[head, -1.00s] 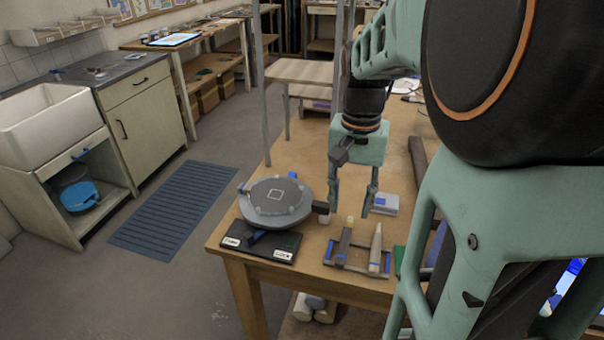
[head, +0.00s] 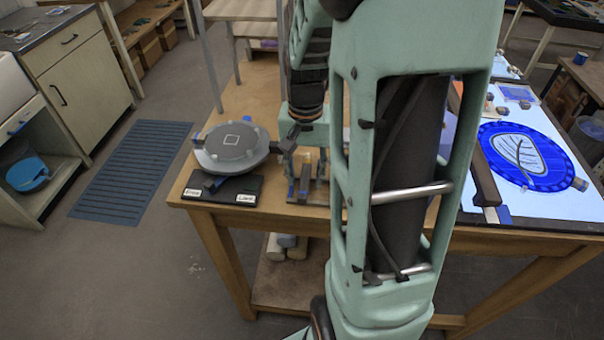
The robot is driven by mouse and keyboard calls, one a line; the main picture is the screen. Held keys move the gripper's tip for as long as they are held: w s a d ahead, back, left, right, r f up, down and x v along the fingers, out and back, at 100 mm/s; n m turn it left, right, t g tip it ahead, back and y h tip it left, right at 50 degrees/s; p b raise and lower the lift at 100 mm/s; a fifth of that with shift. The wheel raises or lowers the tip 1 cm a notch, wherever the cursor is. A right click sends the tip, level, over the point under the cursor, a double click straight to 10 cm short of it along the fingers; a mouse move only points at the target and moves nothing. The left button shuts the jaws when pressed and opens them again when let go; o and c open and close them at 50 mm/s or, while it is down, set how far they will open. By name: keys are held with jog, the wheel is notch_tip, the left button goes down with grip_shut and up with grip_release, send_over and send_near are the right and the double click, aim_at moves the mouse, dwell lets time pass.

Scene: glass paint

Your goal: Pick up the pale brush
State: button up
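A small brush rack (head: 300,200) with blue parts stands near the table's front edge. A grey upright piece with a pale top (head: 307,178) shows in it. I cannot clearly make out the pale brush; my own arm covers the right part of the rack. My gripper (head: 306,160) points down at the rack, with one finger visible at its left side. The other fingertip is unclear against the rack and arm. I cannot tell how far the fingers are apart, or whether they touch or hold anything.
A round grey turntable (head: 232,148) stands close left of my gripper, with a black labelled tray (head: 222,190) in front. At right, a lit panel (head: 580,190) carries a blue round glass piece with a leaf (head: 520,157). A dark bar (head: 474,165) lies left of the panel.

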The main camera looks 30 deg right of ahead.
grip_shut()
jog(key=shift+r, duration=0.1)
dwell(0.3)
